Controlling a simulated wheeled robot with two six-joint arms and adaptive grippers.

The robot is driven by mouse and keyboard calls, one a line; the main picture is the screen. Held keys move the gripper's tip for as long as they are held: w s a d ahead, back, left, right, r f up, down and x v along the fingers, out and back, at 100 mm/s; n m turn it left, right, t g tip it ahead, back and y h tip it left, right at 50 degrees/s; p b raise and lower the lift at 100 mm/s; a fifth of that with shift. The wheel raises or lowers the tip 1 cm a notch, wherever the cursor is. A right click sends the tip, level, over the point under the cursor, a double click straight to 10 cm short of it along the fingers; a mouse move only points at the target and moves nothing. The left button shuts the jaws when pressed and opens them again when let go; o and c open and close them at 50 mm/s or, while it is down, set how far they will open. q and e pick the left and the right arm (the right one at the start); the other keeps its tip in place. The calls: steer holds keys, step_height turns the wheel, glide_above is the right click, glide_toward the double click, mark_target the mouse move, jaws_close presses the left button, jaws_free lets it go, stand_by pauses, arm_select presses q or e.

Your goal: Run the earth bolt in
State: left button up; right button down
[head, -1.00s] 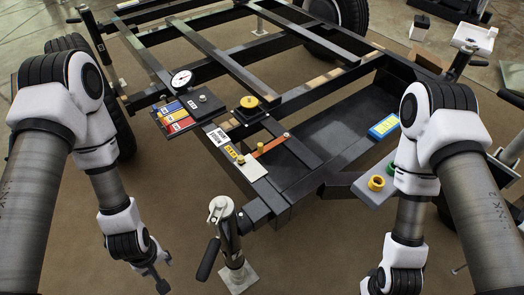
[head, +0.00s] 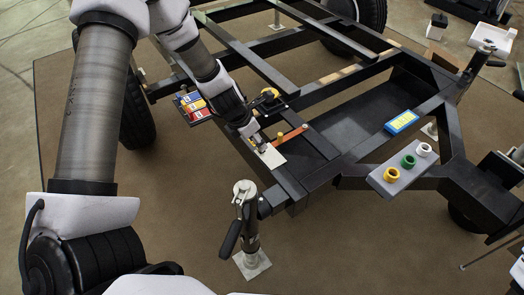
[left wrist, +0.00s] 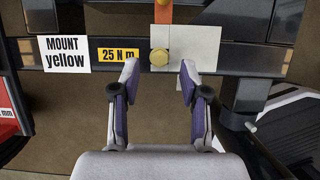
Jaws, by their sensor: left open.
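The earth bolt, a yellow hex head (left wrist: 159,57), sits on a pale plate (left wrist: 192,47) at the lower end of an orange strap (left wrist: 163,12) in the left wrist view. In the head view the plate (head: 271,156) and strap (head: 290,134) show, but the bolt is hidden or too small to tell. My left gripper (left wrist: 159,73) is open and empty. Its fingertips stand left and right of the bolt in the picture, slightly below it, with gaps on both sides. It also shows over the plate in the head view (head: 258,143). My right gripper is out of view.
A "MOUNT yellow" label (left wrist: 64,54) and a "25 N m" label (left wrist: 119,55) lie left of the bolt. A grey holder (head: 405,176) carries yellow, green and white rings. A blue-and-yellow box (head: 401,122) lies on the black frame (head: 335,165). A jack (head: 246,225) stands in front.

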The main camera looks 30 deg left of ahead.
arm_select(q)
steer(key=shift+b+x, duration=0.6)
steer(key=shift+x, duration=0.65)
steer(key=shift+r, duration=0.1)
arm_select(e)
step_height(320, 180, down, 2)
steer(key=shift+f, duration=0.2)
arm_select(q)
steer(key=shift+s, duration=0.1)
jaws_close()
